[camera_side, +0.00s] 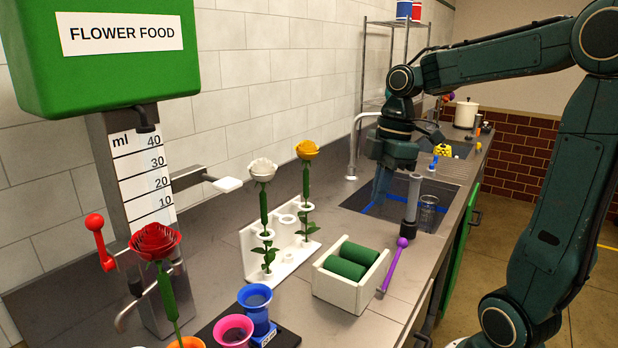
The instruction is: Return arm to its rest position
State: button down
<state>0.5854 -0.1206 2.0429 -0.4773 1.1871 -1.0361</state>
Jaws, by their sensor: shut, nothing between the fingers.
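My dark green arm reaches in from the right side of the picture. Its wrist bends down so that my gripper (377,198) points downward over the near sink. The blue fingers look shut, with nothing seen between them. The fingertips overlap the sink's blue edging in this view, so I cannot tell their exact height.
A grey upright cylinder (412,197) and a clear glass (428,212) stand close right of my gripper. A faucet (352,150) is left of it. In front are a white box of green rolls (345,293), a purple-ended tool (392,268) and a white flower rack (255,262).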

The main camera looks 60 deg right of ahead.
jog(key=s+a+m+t+h, duration=0.1)
jog(key=s+a+m+t, duration=0.3)
jog(key=s+a+m, duration=0.5)
jog(key=shift+a+f+m+t+h, duration=0.3)
jog(key=shift+a+f+m+h, duration=0.1)
jog(key=shift+a+m, duration=0.25)
dwell(0.6)
